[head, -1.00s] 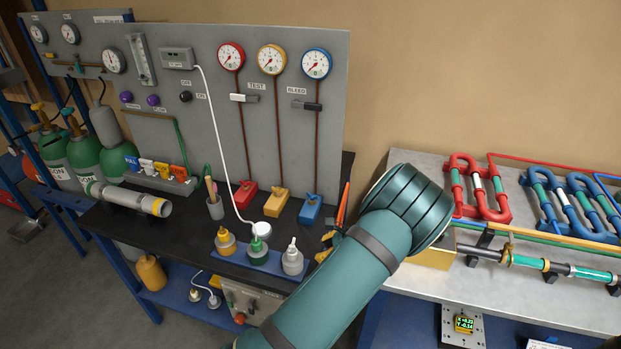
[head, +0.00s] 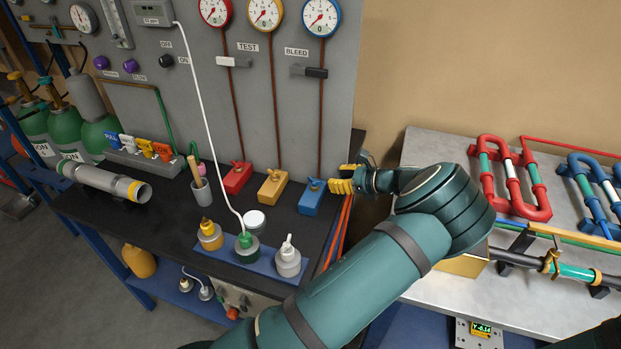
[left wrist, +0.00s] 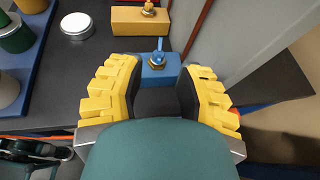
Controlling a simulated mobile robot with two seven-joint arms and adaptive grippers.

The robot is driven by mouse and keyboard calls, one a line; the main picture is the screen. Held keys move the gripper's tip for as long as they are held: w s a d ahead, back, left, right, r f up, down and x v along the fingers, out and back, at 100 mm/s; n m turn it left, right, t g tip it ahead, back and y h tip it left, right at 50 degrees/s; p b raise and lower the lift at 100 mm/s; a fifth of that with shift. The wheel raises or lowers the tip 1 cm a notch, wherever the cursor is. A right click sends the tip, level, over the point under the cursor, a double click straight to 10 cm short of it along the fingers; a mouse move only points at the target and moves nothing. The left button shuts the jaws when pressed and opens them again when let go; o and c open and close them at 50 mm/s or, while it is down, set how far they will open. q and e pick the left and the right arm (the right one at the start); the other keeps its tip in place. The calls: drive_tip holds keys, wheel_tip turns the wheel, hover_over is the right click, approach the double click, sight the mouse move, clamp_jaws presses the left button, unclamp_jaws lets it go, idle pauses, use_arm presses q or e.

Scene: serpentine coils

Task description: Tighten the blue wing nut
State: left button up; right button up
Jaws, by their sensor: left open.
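The blue wing nut (head: 314,184) sits on top of the blue block (head: 309,203), the rightmost of three coloured blocks on the black bench. In the left wrist view the wing nut (left wrist: 158,57) stands upright on a brass-coloured fitting, with the blue block (left wrist: 168,72) under it. My left gripper (head: 334,184) has yellow ribbed fingers and is just right of the wing nut. In the left wrist view the open fingers (left wrist: 160,75) point at the block, with the wing nut centred between and beyond the tips. Nothing is held. My right gripper is not in view.
A yellow block (head: 271,187) and a red block (head: 237,177) stand left of the blue one. The grey gauge panel (head: 345,110) rises behind. Several bottles stand on a blue tray (head: 262,271) in front. A grey table (head: 420,160) with coloured pipes is at the right.

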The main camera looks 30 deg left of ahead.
sight(310, 177)
use_arm(q)
drive_tip(key=b+x, duration=0.1)
drive_tip(key=x, duration=0.9)
drive_tip(key=shift+f, duration=0.15)
clamp_jaws()
